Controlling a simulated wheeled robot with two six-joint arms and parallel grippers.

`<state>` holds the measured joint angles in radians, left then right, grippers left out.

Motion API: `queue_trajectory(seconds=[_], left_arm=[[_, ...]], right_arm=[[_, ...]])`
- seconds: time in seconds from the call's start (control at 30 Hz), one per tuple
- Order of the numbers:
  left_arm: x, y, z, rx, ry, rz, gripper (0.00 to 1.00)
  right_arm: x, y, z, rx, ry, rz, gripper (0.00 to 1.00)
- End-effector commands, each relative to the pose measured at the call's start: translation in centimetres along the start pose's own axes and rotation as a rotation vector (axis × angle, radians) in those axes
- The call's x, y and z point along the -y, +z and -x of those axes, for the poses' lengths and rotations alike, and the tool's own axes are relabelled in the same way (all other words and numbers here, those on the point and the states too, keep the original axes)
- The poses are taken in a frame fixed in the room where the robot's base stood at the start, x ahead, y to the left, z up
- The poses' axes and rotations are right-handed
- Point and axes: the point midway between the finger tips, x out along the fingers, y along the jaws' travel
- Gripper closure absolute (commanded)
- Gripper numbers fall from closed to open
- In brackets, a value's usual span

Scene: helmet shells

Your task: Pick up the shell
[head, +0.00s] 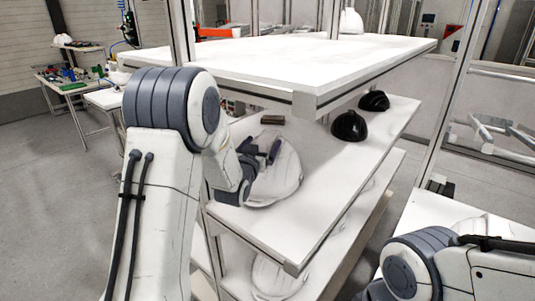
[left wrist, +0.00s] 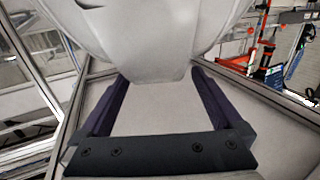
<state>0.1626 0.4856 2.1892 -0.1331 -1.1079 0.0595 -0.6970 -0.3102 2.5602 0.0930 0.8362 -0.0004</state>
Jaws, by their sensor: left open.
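A white helmet shell (head: 284,178) lies on the middle shelf (head: 330,190) of the rack. My left gripper (head: 262,154) is at the shell's left side, its dark fingers overlapping it in the head view. In the left wrist view the shell (left wrist: 150,35) fills the top middle, its edge reaching down between the two fingertips. The left gripper (left wrist: 158,78) is open, with the fingers on either side of that edge. I cannot tell whether either finger touches it. My right arm shows at the lower right, but its gripper is not visible.
Two black shells (head: 349,126) (head: 374,101) stand farther back on the middle shelf, with a small dark block (head: 272,120) near its left edge. The top shelf (head: 300,62) overhangs my left gripper closely. Another white shell (head: 277,276) is on the lower shelf. The middle shelf's front right is clear.

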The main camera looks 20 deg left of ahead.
Motion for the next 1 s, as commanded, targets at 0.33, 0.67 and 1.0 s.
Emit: queue_trajectory(seconds=[0.33, 0.67, 1.0], left_arm=[[-0.2, -0.2, -3.9, 0.001, 0.000, 0.001, 0.00], [-0.1, -0.1, -3.9, 0.001, -0.001, 0.001, 0.46], [0.0, -0.3, -3.9, -0.004, -0.001, 0.000, 1.00]], right_arm=[[0.1, -0.1, 2.1, 0.000, 0.000, 0.000, 0.00], [0.1, -0.1, 2.0, 0.000, 0.000, 0.000, 0.00], [0.1, -0.1, 2.0, 0.000, 0.000, 0.000, 0.00]])
